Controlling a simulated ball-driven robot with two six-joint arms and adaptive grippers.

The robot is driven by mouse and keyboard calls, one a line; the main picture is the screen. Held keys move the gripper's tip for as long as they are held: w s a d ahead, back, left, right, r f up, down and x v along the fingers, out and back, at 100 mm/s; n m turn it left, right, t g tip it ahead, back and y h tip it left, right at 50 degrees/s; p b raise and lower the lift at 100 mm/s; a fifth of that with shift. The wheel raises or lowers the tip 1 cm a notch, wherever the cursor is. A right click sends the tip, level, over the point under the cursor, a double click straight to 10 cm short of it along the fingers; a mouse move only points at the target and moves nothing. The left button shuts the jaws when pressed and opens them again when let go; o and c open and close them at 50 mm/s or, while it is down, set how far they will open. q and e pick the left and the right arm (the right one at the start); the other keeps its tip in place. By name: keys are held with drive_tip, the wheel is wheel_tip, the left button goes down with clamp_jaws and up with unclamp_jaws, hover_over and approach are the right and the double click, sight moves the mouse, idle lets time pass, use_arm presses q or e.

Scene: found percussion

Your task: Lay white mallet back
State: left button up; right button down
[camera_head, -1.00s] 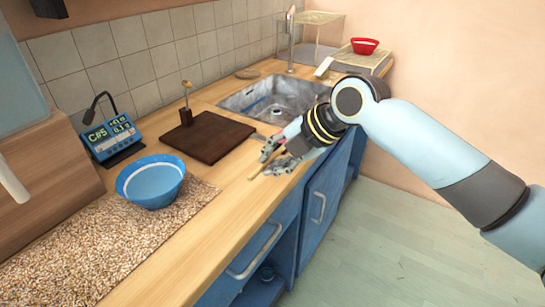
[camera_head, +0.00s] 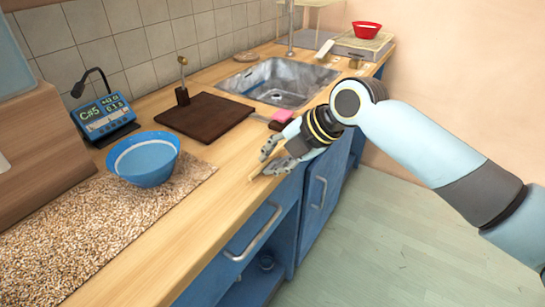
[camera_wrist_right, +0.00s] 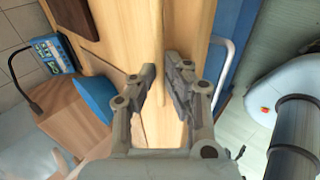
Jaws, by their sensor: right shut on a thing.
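My right gripper (camera_head: 272,162) is over the front edge of the wooden counter, to the right of the bowl, fingers pointing left. It is shut on a thin tan wooden stick (camera_head: 256,176), which looks like the mallet's handle; only a short piece shows at the fingers. I cannot make out a white mallet head. In the right wrist view the gripper's two fingers (camera_wrist_right: 158,75) show above the counter, and the held thing is hard to tell from the wood behind. My left gripper is not in view.
A blue bowl (camera_head: 143,159) stands on a speckled mat (camera_head: 85,230). A red bowl (camera_head: 367,29) stands far right. Counter left of the gripper is clear.

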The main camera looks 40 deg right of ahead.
drive_tip(key=shift+s+f, duration=0.15)
drive_tip(key=shift+f, duration=0.2)
drive_tip(key=c, duration=1.3)
unclamp_jaws()
drive_tip(key=shift+v, duration=5.95)
